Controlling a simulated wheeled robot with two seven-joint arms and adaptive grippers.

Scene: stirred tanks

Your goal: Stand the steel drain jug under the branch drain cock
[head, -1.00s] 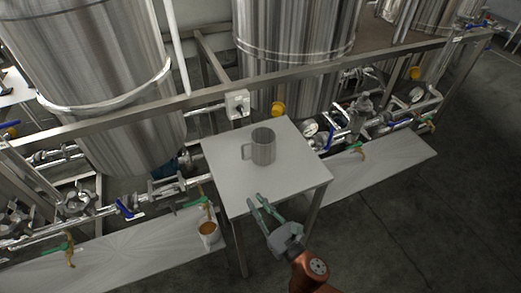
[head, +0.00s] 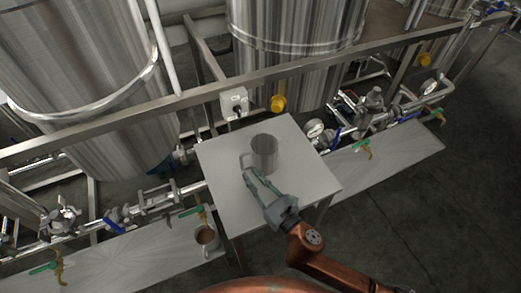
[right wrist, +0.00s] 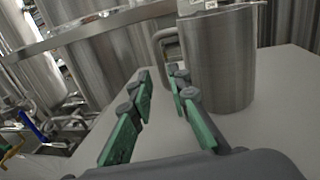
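The steel drain jug (head: 264,152) stands upright on a small white table, its handle on the left side in the head view. It also shows in the right wrist view (right wrist: 222,62), with its handle (right wrist: 160,48) ahead of the fingers. My right gripper (head: 257,176) is open and empty, with its fingertips just short of the jug on the handle side; in the right wrist view its green-padded fingers (right wrist: 160,88) are apart. Branch drain cocks with green levers show at the left (head: 50,268), the middle (head: 199,211) and the right (head: 364,147). My left gripper is not in view.
The white table (head: 225,200) has free room around the jug. A cup with brown liquid (head: 208,238) stands under the middle cock on the low left shelf (head: 130,262). The right shelf (head: 385,165) looks clear. A steel frame rail (head: 150,106) runs behind the table.

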